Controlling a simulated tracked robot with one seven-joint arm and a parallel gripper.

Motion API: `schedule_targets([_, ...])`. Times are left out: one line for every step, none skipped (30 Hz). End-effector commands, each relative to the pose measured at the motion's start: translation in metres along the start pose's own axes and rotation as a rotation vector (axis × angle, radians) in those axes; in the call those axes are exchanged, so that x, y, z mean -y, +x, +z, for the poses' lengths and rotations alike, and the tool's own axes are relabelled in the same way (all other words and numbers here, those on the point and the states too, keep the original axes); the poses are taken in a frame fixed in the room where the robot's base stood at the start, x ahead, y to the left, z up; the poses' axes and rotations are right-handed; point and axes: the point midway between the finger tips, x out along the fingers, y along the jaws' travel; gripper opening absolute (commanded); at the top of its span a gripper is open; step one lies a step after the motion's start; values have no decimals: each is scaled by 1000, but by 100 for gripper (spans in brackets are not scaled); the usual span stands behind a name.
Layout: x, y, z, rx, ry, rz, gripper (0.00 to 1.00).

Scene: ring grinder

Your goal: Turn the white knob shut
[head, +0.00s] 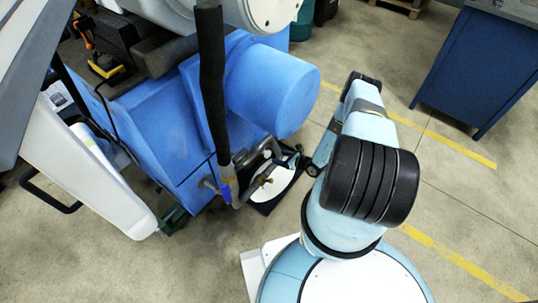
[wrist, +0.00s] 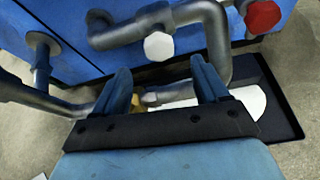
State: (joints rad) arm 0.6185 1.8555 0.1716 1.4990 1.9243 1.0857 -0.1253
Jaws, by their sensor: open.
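The white knob (wrist: 159,46) is a small faceted cap on a bent grey pipe (wrist: 205,35) against the blue machine. My gripper (wrist: 160,66) is open, with its two blue fingers apart and nothing held between them. In the wrist picture the white knob lies just beyond the fingertips, between them from left to right. I see no contact with it. In the head view I cannot make out the knob among the pipes (head: 250,165); my arm reaches toward them from the right.
A red knob (wrist: 263,15) sits right of the white one. Another grey pipe (wrist: 42,60) runs at left, and a pipe passes below the fingers. A black tray (wrist: 285,105) with a white surface lies on the floor. The blue machine (head: 275,90) stands behind; floor at right is open.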

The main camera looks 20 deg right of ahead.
Motion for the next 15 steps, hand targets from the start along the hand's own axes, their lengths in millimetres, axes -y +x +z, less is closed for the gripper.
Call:
schedule_targets([-1, 10, 0, 1, -1, 2, 74])
schedule_targets([-1, 16, 0, 1, -1, 2, 74])
schedule_targets([-1, 23, 0, 1, -2, 3, 74])
schedule_targets([-1, 28, 0, 1, -3, 3, 74])
schedule_targets([-1, 34, 0, 0, -2, 3, 74])
schedule_targets([-2, 40, 0, -1, -1, 3, 74])
schedule_targets([-2, 46, 0, -1, -1, 3, 74])
schedule_targets([-1, 50, 0, -1, -2, 3, 74])
schedule_targets([-1, 57, 0, -1, -3, 3, 74])
schedule_targets([-1, 61, 0, 0, -3, 3, 74])
schedule_targets([-2, 66, 0, 0, -2, 4, 74])
schedule_targets([-1, 71, 0, 0, -1, 3, 74])
schedule_targets([-1, 74, 0, 0, -1, 3, 74])
schedule_targets([-2, 77, 0, -1, -1, 3, 74])
schedule_targets([-2, 81, 0, -1, -1, 3, 74])
